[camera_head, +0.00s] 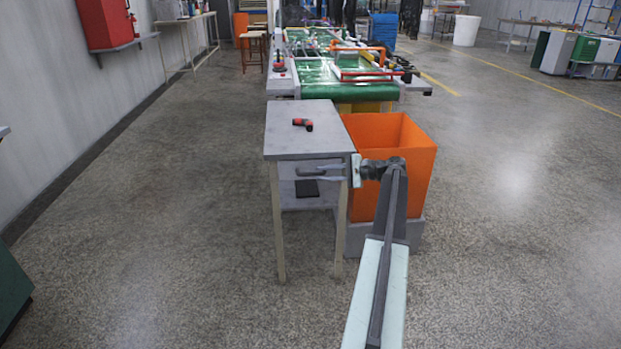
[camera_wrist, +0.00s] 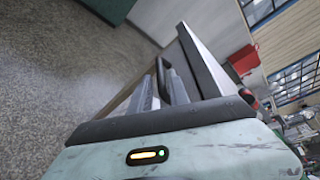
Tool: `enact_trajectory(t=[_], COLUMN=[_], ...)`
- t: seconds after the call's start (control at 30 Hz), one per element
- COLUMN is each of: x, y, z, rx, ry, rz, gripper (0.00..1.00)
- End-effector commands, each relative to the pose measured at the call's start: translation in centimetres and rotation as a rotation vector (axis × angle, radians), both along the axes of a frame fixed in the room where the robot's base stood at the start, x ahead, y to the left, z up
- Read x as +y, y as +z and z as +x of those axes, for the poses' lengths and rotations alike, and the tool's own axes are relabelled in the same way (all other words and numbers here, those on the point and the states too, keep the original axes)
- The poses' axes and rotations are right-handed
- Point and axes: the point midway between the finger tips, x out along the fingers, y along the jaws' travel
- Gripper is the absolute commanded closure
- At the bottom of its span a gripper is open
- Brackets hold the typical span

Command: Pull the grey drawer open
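The grey drawer (camera_head: 290,169) is in the front of a small grey table, just under its top, and looks closed. My gripper (camera_head: 300,173) reaches left across the drawer front in the head view, its two fingers apart with a gap between them. In the wrist view my gripper (camera_wrist: 165,72) points at the drawer front, with a dark narrow bar, probably the handle, between or right beside the fingers. Whether the fingers touch it cannot be told. The fingers hide part of the drawer front.
A red and black tool (camera_head: 303,124) lies on the grey tabletop (camera_head: 290,145). A dark flat object (camera_head: 307,188) is on the shelf below. An orange bin (camera_head: 418,165) stands close on the right, beside my arm. A green conveyor (camera_head: 340,90) is behind. The floor left of the table is clear.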

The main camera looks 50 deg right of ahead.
Motion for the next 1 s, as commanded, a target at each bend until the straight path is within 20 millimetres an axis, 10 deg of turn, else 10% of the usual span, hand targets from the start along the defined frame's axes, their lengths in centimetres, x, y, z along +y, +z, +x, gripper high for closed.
enact_trajectory(t=[0.3,0.5,0.6,1.0], x=[2.6,2.7,2.7,2.7], y=[-1.2,-1.2,-1.1,-1.2], z=[4.3,4.5,4.5,4.5], rx=[0.001,0.000,0.001,0.002], ry=[0.002,0.002,0.002,0.003], rz=[-0.001,-0.001,-0.001,-0.001], gripper=[0.78,0.78,1.00,1.00])
